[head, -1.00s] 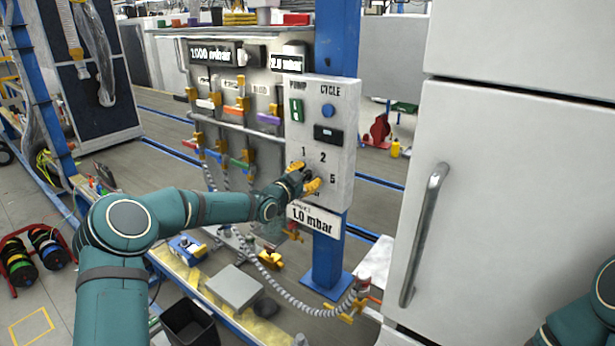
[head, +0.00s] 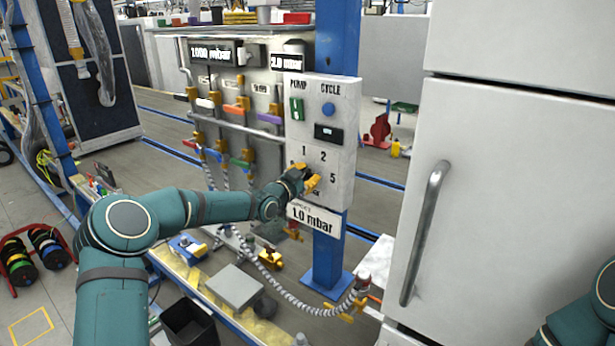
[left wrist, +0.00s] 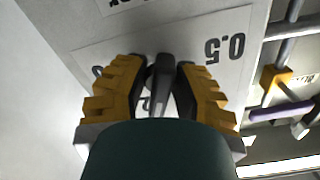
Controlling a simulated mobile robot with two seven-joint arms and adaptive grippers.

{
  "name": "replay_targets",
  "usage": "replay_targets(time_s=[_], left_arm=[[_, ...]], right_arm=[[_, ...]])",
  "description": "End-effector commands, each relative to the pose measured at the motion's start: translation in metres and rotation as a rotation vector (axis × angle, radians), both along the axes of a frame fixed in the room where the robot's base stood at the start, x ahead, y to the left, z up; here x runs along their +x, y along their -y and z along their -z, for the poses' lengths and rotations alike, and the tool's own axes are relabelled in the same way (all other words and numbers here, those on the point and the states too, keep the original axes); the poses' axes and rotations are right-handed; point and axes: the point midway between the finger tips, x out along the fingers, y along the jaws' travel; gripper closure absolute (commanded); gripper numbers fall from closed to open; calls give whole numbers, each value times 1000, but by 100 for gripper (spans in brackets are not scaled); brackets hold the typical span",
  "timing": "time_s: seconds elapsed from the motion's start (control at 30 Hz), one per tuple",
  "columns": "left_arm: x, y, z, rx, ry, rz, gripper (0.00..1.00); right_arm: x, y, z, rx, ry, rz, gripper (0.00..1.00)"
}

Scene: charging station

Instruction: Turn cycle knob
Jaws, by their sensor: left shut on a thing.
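The control box (head: 344,112) is a pale panel on a blue post. It carries the labels PUMP and CYCLE, a green switch (head: 297,109), a round blue button (head: 328,109) and a dark display (head: 328,134). Below them is a dial with the numbers 1, 2 and 5 visible. My left gripper (head: 305,182) is at this dial and covers its middle. In the left wrist view, its yellow fingers (left wrist: 160,88) are on both sides of the dark cycle knob (left wrist: 161,72), shut on it. The 0.5 mark shows to the right of the knob. My right gripper is out of view.
A white sign (head: 314,219) reading 1.0 mbar hangs under the box. A rack with coloured valves (head: 238,108) stands left of the post. A large white cabinet with a metal handle (head: 425,234) stands close on the right.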

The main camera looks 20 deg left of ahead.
Motion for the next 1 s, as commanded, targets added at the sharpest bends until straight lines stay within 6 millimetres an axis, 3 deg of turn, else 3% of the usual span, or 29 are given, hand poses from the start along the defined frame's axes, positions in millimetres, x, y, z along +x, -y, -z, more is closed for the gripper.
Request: replay_targets(time_s=[1.0], left_arm=[[1,-2,-1,-785,-281,0,100]], right_arm=[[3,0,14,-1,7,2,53]])
